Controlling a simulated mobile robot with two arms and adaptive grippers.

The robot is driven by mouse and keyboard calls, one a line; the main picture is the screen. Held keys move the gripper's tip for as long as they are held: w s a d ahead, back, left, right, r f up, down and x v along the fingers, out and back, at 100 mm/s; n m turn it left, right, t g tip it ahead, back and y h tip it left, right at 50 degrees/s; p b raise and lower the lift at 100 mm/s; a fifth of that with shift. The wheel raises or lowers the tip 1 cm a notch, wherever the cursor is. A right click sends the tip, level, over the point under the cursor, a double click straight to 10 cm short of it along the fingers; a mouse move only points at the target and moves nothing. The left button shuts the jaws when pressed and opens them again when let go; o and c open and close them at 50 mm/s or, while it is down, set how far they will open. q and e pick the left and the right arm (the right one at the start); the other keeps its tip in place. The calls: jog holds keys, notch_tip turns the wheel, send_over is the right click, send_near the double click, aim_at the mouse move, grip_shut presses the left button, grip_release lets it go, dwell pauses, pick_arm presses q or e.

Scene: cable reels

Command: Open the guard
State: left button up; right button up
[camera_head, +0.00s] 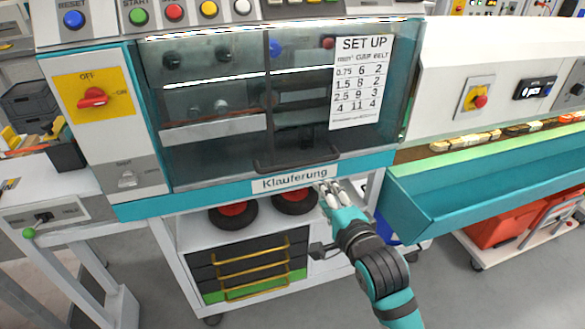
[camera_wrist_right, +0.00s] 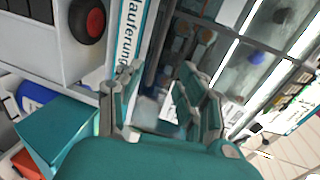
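The guard (camera_head: 230,120) is a see-through panel across the front of the machine and looks closed. Its dark handle (camera_head: 297,163) runs along the lower edge, just above the "Klauferung" label (camera_head: 290,181). My right gripper (camera_head: 328,187) is just below and right of the handle, near the label's right end. In the right wrist view the right gripper (camera_wrist_right: 157,100) has its fingers spread apart, with nothing clearly held between them. The label also shows there (camera_wrist_right: 130,32); I cannot make out the handle. My left gripper is not in view.
A red rotary switch (camera_head: 92,98) is left of the guard, with push buttons above. A teal trough (camera_head: 470,195) juts out at the right. Below are dark reels with red centres (camera_head: 233,212) and a drawer unit (camera_head: 250,268). A "SET UP" sheet (camera_head: 361,83) covers part of the guard.

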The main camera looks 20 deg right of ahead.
aim_at(302, 166)
jog(key=w+f, duration=0.1)
jog(key=w, duration=0.4)
jog(key=w+f, duration=0.1)
jog(key=w, duration=0.5)
jog(key=w+f, duration=0.1)
jog(key=w, duration=0.4)
jog(key=shift+w+a+f, duration=0.2)
jog(key=shift+w+a, duration=0.05)
jog(key=shift+w, duration=0.1)
jog(key=shift+c, duration=0.2)
grip_shut()
jog(key=shift+w+f, duration=0.1)
jog(key=shift+f, duration=0.05)
